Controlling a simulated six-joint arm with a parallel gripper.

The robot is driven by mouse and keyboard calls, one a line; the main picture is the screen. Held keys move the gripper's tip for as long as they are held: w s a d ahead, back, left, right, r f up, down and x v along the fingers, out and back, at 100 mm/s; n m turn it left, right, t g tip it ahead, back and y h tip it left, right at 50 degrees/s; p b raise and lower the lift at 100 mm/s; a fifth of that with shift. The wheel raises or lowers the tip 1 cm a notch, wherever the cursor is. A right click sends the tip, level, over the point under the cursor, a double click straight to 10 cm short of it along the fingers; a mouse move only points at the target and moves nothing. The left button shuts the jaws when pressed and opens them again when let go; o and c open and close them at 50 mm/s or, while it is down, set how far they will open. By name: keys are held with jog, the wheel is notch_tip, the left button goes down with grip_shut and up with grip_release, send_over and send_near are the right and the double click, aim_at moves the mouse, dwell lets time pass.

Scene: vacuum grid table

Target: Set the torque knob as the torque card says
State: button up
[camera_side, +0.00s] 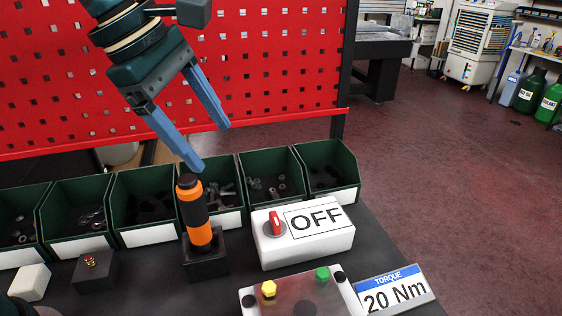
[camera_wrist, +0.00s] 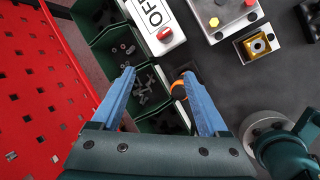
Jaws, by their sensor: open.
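A white box (camera_side: 340,240) on the dark table carries a round knob with a red pointer (camera_side: 275,223), beside a label reading OFF. The red pointer stands nearly upright in the side view. The box and red knob (camera_wrist: 165,34) also show at the top of the wrist view. The torque card (camera_side: 395,291) at the front right reads "TORQUE 20 Nm". My gripper (camera_side: 210,147) has its two blue fingers apart and empty, above the bins and behind and left of the knob. In the wrist view my gripper (camera_wrist: 157,73) is open, with the knob beyond its fingertips.
An orange and black tool (camera_side: 194,212) stands upright in a black holder close below my fingers. Green bins (camera_side: 140,205) line the table's back, before a red perforated panel (camera_side: 270,60). A light fixture (camera_side: 310,298) with yellow and green pieces sits in front of the knob box.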

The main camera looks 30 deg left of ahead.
jog(key=w+d+f+n, duration=0.2)
jog(key=w+d+n, duration=0.1)
jog(key=n, duration=0.5)
send_over(274, 217)
jog(key=s+a, duration=0.2)
jog(key=shift+g+h, duration=0.4)
jog(key=f, duration=0.9)
jog(key=shift+d, duration=0.2)
jog(key=shift+x, duration=2.8)
jog(key=shift+c, duration=0.3)
grip_shut()
jog(key=shift+a, duration=0.1)
